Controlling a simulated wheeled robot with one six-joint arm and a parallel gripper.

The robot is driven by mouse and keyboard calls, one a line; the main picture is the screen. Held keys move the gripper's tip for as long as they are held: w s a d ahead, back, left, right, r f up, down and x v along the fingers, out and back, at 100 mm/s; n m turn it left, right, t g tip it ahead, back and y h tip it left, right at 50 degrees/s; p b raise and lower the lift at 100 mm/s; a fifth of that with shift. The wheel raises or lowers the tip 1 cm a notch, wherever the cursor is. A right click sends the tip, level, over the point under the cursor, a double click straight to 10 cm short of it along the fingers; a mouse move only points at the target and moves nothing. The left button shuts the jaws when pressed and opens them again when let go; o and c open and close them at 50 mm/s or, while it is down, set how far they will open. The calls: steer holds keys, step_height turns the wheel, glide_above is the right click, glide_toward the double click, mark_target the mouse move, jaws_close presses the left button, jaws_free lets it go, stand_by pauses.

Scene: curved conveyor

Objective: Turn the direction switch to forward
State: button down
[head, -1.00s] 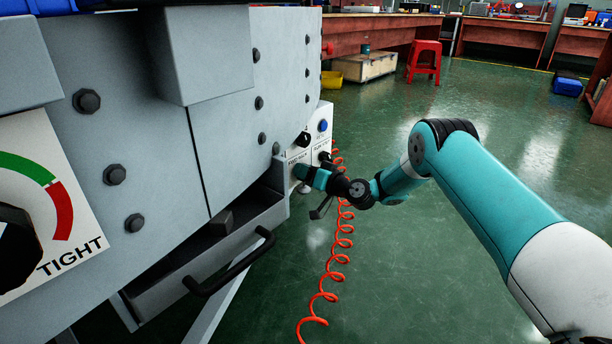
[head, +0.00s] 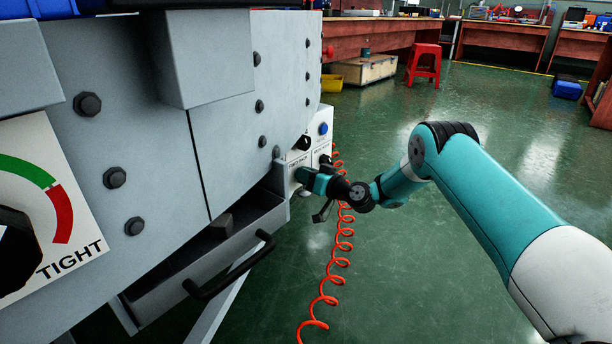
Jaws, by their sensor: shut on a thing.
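A pale control panel (head: 298,157) sits at the far end of the grey machine. It carries a black knob (head: 303,142) and a blue button (head: 323,128), with small lettering that I cannot read well. My gripper (head: 301,177) is at the lower left of the panel, reaching in from the right. It is shut on a control there, probably the direction switch, which the gripper and wrist hide. I cannot tell which way the switch points.
The grey machine body (head: 215,120) fills the left, with a drawer and black handle (head: 235,268) below. A dial marked TIGHT (head: 60,190) is at far left. A coiled orange cable (head: 335,265) hangs below my wrist. The green floor (head: 420,270) is open to the right.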

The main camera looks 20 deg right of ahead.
steer(key=n+b, duration=0.1)
steer(key=n, duration=0.4)
steer(key=shift+s+a+f, duration=0.1)
steer(key=shift+s+n+b, duration=0.1)
steer(key=shift+n+b, duration=0.6)
steer(key=shift+n, duration=1.8)
steer(key=c, duration=1)
jaws_free()
steer(key=shift+c, duration=0.2)
